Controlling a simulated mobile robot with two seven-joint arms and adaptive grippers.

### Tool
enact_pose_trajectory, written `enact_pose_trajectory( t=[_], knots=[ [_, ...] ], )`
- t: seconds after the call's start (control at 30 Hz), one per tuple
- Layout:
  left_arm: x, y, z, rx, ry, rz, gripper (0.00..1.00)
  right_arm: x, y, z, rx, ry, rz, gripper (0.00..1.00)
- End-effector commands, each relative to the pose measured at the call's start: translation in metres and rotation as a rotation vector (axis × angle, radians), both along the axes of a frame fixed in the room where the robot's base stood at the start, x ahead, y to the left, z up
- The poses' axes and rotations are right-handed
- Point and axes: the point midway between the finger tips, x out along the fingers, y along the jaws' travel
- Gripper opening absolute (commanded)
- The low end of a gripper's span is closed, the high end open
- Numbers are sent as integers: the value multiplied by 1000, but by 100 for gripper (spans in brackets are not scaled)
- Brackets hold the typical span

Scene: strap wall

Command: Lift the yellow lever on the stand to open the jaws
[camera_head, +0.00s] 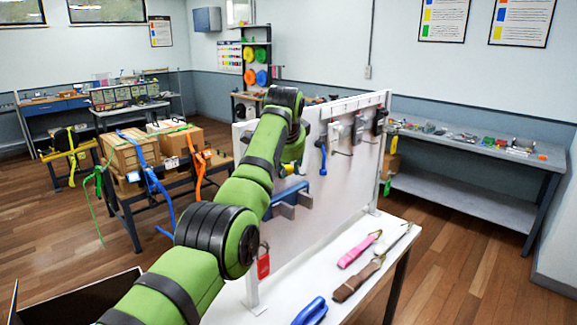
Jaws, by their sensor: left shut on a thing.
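My left arm comes in from the lower left and bends down at the wrist in front of a white upright panel (345,160). My left gripper (292,166) is at the end of this arm, small and mostly hidden by the wrist. It is shut at a small yellow piece, which looks like the yellow lever (284,171). Just below it is a blue and grey bracket (291,199) on the panel, which looks like the stand. The jaws cannot be made out. My right gripper is not in view.
A red padlock (263,262) hangs at the panel's near end. Pink (358,250) and brown (357,280) straps and a blue-handled tool (310,312) lie on the white table (285,285). Strapped cartons (130,150) stand left; a grey workbench (470,200) stands right.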

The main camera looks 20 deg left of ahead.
Motion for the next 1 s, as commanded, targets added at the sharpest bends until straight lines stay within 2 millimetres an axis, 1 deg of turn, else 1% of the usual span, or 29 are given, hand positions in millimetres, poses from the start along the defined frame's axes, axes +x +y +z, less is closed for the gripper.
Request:
enact_pose_trajectory(
  t=[0.1,0.13,0.17,0.5,0.63,0.77,1.0],
  knots=[
    [-1,-2,-3,-10,7,1,0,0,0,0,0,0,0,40],
    [-1,-2,-3,-11,6,1,38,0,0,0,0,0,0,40],
    [-1,-2,-3,-11,7,1,49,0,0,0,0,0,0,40],
    [0,-1,0,-3,2,1,49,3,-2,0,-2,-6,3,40],
    [-4,-2,7,-3,-1,0,49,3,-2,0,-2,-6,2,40],
    [-14,-5,23,-4,-3,0,49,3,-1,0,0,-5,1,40],
    [-42,-13,67,-4,-3,0,49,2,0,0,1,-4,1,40]
  ],
)
